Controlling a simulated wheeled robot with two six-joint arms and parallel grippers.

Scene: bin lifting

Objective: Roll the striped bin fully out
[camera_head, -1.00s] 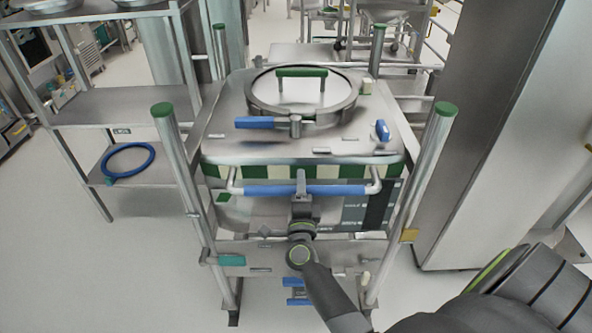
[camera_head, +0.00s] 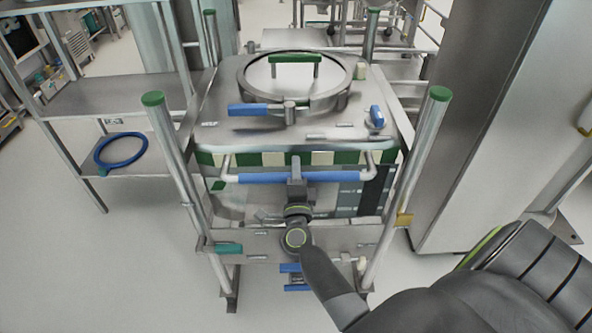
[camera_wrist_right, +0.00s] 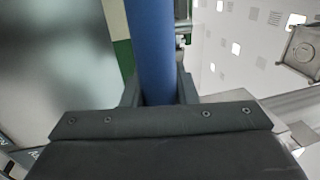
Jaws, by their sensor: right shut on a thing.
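The striped bin (camera_head: 238,187) is a steel bin with a green-and-white checked band and a round lid (camera_head: 292,84) with a green handle. It stands inside a steel frame with green-capped posts (camera_head: 428,130). A blue bar handle (camera_head: 330,177) runs across its front under the band. My right gripper (camera_head: 295,176) is shut on the middle of this handle. In the right wrist view the blue bar (camera_wrist_right: 152,45) passes between the fingers. My left gripper is in neither view.
A steel shelf (camera_head: 85,98) with a blue hose ring (camera_head: 121,149) stands at the left. A tall steel cabinet (camera_head: 480,120) stands close on the right. The floor (camera_head: 90,270) at the front left is clear.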

